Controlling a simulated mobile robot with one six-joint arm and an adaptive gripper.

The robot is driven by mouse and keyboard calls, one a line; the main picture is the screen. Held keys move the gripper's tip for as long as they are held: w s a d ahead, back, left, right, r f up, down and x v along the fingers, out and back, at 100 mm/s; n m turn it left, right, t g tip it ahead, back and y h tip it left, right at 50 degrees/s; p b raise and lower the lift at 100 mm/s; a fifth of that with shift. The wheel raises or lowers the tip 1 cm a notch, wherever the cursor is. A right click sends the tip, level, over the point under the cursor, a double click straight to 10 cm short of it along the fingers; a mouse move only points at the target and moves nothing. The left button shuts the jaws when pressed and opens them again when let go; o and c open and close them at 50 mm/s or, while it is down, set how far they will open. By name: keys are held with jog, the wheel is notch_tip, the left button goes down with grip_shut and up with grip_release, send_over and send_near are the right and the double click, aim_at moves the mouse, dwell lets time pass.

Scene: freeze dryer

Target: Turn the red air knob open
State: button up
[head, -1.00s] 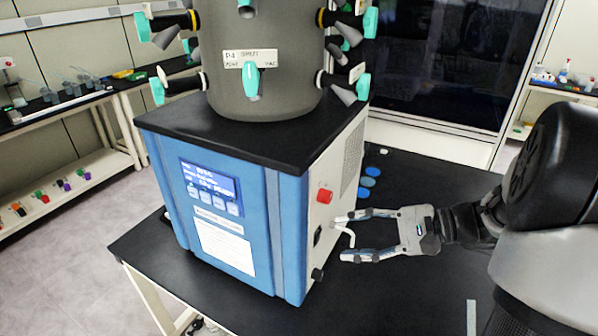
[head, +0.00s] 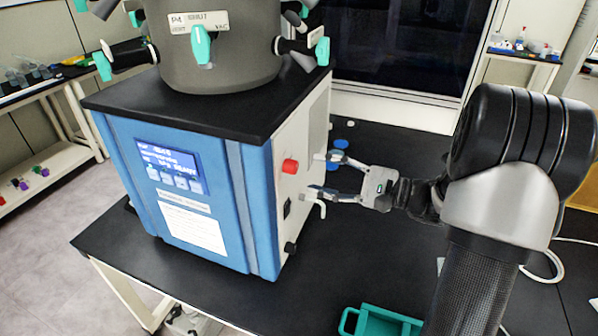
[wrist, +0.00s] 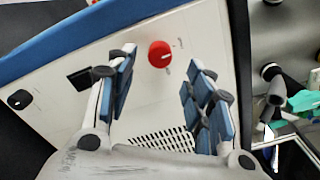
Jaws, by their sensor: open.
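The red air knob (head: 290,166) sits on the white right side panel of the blue freeze dryer (head: 187,190). In the wrist view the red knob (wrist: 160,54) is round with a pale pointer mark, and shows between and just beyond my fingertips. My gripper (head: 322,174) is open and empty, close to the side panel and to the right of the knob. In the wrist view my gripper (wrist: 160,80) has its fingers spread on either side of the knob, with no visible contact.
A black knob (head: 290,248) and a black switch (head: 286,208) are lower on the panel. A teal tray (head: 385,322) lies on the black bench at the front.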

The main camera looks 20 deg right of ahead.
aim_at(297, 168)
jog(key=x, duration=0.6)
jog(key=shift+w+a+b, duration=0.1)
jog(key=shift+b, duration=0.3)
jog(key=shift+c, duration=0.3)
jog(key=c, duration=1)
